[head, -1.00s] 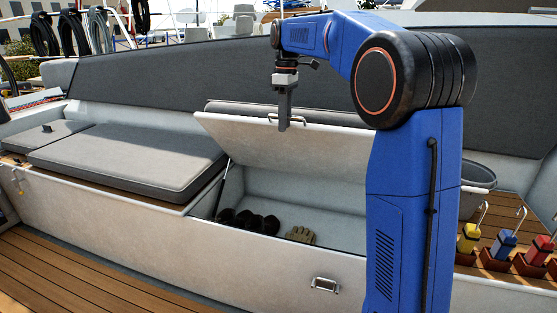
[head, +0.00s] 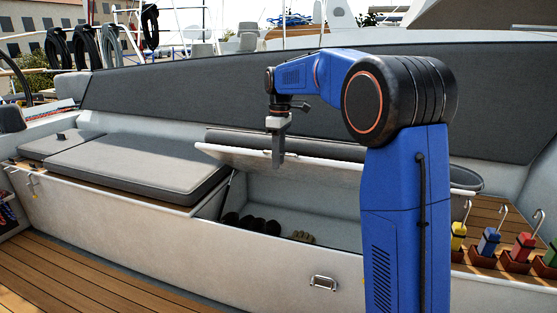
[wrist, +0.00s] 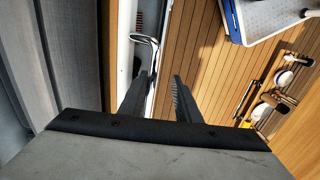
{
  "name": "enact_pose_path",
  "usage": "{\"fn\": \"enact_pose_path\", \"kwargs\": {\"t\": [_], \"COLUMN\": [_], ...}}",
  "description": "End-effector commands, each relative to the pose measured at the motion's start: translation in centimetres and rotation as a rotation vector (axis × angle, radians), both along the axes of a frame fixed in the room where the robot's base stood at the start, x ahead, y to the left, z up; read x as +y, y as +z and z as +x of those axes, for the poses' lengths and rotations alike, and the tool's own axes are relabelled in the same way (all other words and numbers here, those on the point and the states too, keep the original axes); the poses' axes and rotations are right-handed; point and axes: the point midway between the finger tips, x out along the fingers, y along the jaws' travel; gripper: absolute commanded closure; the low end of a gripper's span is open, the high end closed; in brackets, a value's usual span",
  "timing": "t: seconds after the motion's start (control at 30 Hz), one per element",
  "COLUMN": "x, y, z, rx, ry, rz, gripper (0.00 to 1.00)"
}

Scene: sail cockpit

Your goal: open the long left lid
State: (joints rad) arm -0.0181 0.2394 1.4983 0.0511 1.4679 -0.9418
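A long white lid (head: 310,163) in the middle of the bench is raised at a shallow angle, its front edge up, partly hidden behind my arm. Below it the locker's white inside (head: 300,205) shows. My gripper (head: 278,168) is at the lid's front edge. In the wrist view my gripper (wrist: 163,78) has its two fingers apart with a gap between them. The long grey cushion (head: 135,163) to the left lies flat.
Dark round items (head: 250,225) and a tan glove (head: 302,237) lie in the locker. A latch (head: 323,282) is on the bench front. Coloured-handled items (head: 489,241) stand on the right. The teak deck (head: 60,275) at left is clear.

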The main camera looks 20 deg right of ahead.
Motion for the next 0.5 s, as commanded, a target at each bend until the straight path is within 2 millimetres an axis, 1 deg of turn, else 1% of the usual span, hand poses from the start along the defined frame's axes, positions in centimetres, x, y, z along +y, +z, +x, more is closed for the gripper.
{"fn": "enact_pose_path", "kwargs": {"t": [0.27,0.5], "x": [0.0,-0.3], "y": [0.0,1.0], "z": [0.0,0.5], "rx": [0.001,0.001], "ry": [0.000,0.001], "rz": [0.001,0.001], "gripper": [0.72,0.72]}}
